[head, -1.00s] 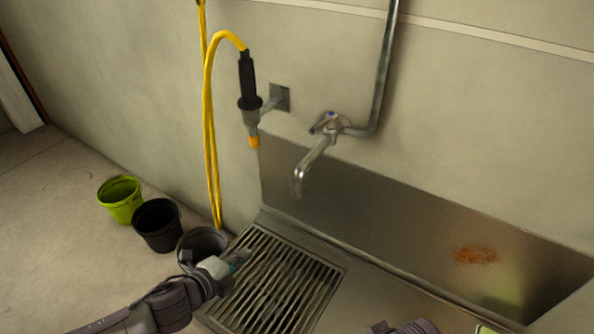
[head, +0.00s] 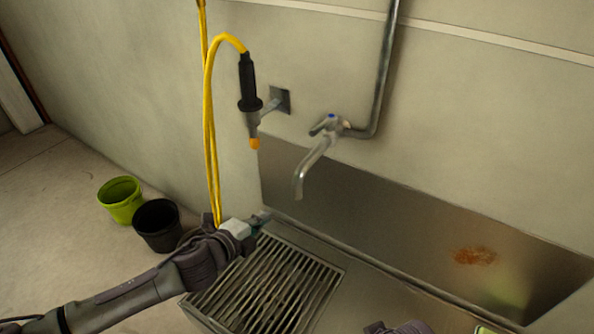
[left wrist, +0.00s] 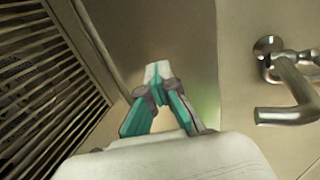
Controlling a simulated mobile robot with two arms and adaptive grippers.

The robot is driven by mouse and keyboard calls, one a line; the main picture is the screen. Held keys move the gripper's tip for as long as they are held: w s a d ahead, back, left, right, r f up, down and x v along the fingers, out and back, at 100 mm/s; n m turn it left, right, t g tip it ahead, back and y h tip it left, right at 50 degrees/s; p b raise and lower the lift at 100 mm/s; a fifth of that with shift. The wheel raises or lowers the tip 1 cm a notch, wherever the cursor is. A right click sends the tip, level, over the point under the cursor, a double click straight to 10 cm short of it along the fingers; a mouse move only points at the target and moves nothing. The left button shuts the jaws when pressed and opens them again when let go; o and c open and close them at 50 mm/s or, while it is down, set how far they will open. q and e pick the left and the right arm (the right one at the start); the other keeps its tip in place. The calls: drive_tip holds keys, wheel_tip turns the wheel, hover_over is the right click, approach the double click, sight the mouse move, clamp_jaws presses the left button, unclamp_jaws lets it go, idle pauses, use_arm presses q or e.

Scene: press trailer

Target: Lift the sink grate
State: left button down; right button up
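The sink grate (head: 268,285) is a slatted metal panel lying in the left part of the steel sink top. It also shows at the left of the left wrist view (left wrist: 45,85). My left gripper (head: 262,217) is over the grate's back left corner, near the steel splashback. In the left wrist view its teal-lined fingers (left wrist: 158,72) meet at the tips with nothing visible between them, and they are beside the grate, not on it. My left arm hides part of the grate's left edge. Of my right gripper (head: 485,330) only a small piece shows at the bottom edge.
A bent tap (head: 315,165) sticks out from the wall above the sink and shows in the left wrist view (left wrist: 290,90). A yellow hose (head: 210,130) with a black spray handle (head: 248,85) hangs on the left. Green (head: 121,200) and black (head: 157,225) buckets stand on the floor.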

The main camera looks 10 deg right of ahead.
use_arm(q)
drive_tip(key=w+d+r+t+h+b, duration=0.1)
drive_tip(key=w+d+r+b, duration=0.2)
drive_tip(key=w+d+b, duration=0.3)
drive_tip(key=shift+r+x, duration=0.75)
drive_tip(key=shift+x, duration=2.75)
use_arm(e)
drive_tip(key=w+a+r+t+y, duration=0.2)
drive_tip(key=w+a+r+t, duration=0.2)
drive_tip(key=w+r+t, duration=0.5)
drive_tip(key=shift+w+a+y, duration=0.3)
drive_tip(key=shift+w+a, duration=0.05)
drive_tip(key=shift+w, duration=1.3)
use_arm(q)
drive_tip(key=c, duration=1.8)
unclamp_jaws()
drive_tip(key=shift+w+d, duration=0.1)
drive_tip(key=shift+d, duration=0.05)
drive_tip(key=o, duration=0.8)
drive_tip(key=shift+c, duration=0.2)
